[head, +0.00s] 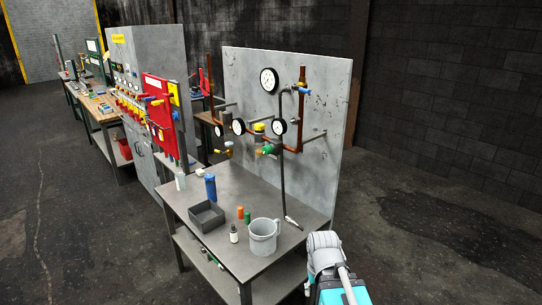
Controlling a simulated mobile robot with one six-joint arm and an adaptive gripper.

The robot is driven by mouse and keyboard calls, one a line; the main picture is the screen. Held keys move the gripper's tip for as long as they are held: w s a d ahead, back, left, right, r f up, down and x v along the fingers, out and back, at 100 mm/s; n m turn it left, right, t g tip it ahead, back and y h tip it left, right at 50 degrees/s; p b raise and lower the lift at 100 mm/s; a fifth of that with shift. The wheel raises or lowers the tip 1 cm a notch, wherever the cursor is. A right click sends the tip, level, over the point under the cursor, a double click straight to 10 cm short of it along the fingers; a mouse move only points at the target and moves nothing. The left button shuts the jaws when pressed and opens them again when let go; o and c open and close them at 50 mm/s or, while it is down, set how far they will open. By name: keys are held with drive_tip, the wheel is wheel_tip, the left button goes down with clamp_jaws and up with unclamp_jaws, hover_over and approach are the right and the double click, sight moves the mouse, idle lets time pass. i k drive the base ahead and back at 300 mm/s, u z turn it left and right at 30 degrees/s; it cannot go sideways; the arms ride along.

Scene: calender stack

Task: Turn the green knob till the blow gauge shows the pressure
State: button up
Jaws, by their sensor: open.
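A green knob (265,149) sits on the copper pipework in front of the grey upright panel (318,95), at the back of the workbench. Three round white gauges are near it: a larger upper gauge (268,80), a left gauge (238,127) and a right gauge (279,126). Their needles and labels are too small to read, so I cannot tell which is the blow gauge. Part of my arm shows at the bottom right, in front of the bench and well apart from the knob. My gripper cannot be made out.
The workbench (205,172) holds a grey bucket (263,238), a dark tray (206,216), a blue cylinder (210,187) and small bottles. A dark hose (283,180) hangs before the panel. A red board (159,115) and grey cabinet stand left. Floor at right is clear.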

sight(268, 149)
drive_tip(key=u, duration=0.45)
drive_tip(key=i, duration=1.1)
drive_tip(key=z, duration=0.35)
